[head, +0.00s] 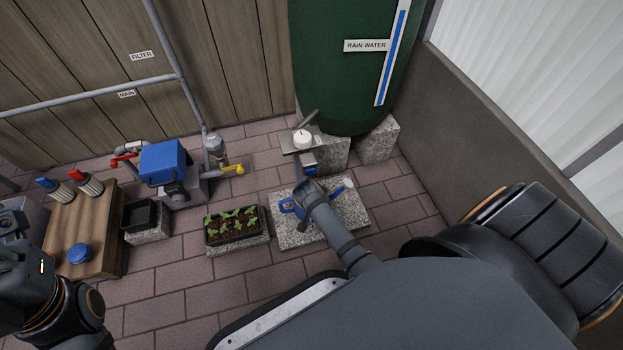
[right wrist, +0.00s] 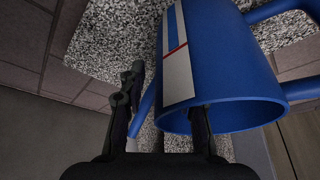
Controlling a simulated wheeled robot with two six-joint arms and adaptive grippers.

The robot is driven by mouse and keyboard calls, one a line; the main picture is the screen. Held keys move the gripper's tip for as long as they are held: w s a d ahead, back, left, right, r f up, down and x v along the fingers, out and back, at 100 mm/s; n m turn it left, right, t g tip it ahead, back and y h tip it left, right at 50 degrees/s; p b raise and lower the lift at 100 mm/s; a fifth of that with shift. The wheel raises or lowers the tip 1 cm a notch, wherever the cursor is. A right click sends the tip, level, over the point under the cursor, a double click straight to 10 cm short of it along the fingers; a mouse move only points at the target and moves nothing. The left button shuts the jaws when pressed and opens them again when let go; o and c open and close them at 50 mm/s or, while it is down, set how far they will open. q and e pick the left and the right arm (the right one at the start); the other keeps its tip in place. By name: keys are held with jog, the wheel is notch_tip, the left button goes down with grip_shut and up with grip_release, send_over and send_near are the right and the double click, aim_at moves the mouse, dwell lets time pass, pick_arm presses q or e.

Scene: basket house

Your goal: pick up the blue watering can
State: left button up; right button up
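The blue watering can (head: 287,205) is on a speckled granite slab (head: 300,237) below the rain barrel in the head view, largely covered by my right arm. In the right wrist view the can (right wrist: 235,65) fills the upper right, with a white, red-lined gauge strip on its side. My right gripper (right wrist: 165,105) is open at its rim. One finger is outside the wall with a gap; the other appears to reach into the opening, its tip hidden. My left arm shows at the lower left of the head view; its fingers are not seen.
The green rain barrel (head: 345,75) stands on concrete blocks (head: 377,140) behind the can, with a tap and small metal shelf (head: 303,144). A seedling planter (head: 232,224), blue pump (head: 165,162) and wooden table (head: 92,220) are to the left. A grey wall (head: 480,130) bounds the right.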

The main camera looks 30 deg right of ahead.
jog(key=shift+r, duration=0.1)
grip_shut()
jog(key=shift+w, duration=0.1)
dwell(0.3)
